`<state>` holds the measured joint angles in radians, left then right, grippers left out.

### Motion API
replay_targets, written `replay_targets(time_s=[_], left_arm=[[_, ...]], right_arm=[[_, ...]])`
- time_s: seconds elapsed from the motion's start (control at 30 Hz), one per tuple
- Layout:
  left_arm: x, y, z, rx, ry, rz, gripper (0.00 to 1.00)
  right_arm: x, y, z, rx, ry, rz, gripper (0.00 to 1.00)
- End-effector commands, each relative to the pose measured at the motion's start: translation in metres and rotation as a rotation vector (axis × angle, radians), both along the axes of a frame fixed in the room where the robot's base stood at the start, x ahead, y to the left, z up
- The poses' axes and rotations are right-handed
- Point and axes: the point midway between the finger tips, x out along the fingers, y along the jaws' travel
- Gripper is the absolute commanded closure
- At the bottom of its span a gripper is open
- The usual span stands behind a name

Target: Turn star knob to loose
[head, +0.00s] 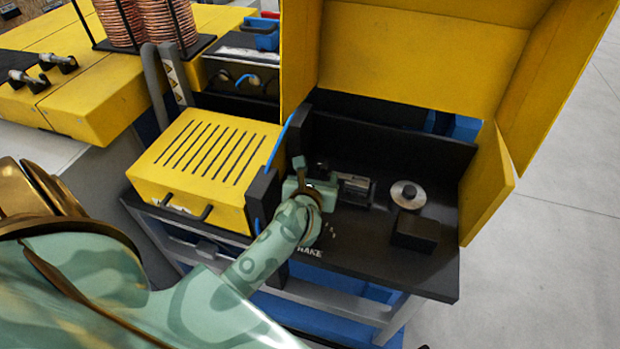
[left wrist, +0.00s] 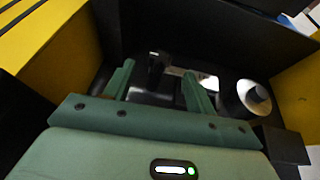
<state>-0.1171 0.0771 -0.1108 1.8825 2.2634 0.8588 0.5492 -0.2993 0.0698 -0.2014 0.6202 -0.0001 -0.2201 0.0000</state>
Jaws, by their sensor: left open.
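My left gripper (head: 316,174) is over the black work bay under the raised yellow cover. In the left wrist view its two green fingers (left wrist: 158,76) stand apart with a gap between them. A small dark part (left wrist: 156,62) shows beyond and between the fingertips; it may be the star knob, but its star shape cannot be made out. No contact with the fingers is clear. A metal block (head: 355,188) lies just right of the gripper in the head view. My wrist hides part of the mechanism. My right gripper is not in view.
A round silver disc (head: 408,194) and a black block (head: 416,233) stand right of the gripper. The yellow slotted housing (head: 207,160) is close on the left. The raised yellow cover (head: 415,50) and its side panel (head: 487,185) bound the back and right.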

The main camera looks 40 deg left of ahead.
Motion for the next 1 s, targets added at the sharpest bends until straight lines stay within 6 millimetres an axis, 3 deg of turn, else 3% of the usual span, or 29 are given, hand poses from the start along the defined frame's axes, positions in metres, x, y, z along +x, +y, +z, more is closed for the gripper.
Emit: replay_targets(time_s=[0.2,0.4,1.0], left_arm=[[-0.05,-0.018,0.021,-0.002,0.002,0.0,0.44],[-0.074,-0.028,0.032,-0.001,0.001,0.0,0.44],[-0.079,-0.029,0.035,-0.001,0.0,0.0,0.44]], right_arm=[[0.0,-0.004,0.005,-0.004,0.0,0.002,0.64],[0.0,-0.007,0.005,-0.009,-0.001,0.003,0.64],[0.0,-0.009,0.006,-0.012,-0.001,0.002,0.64]])
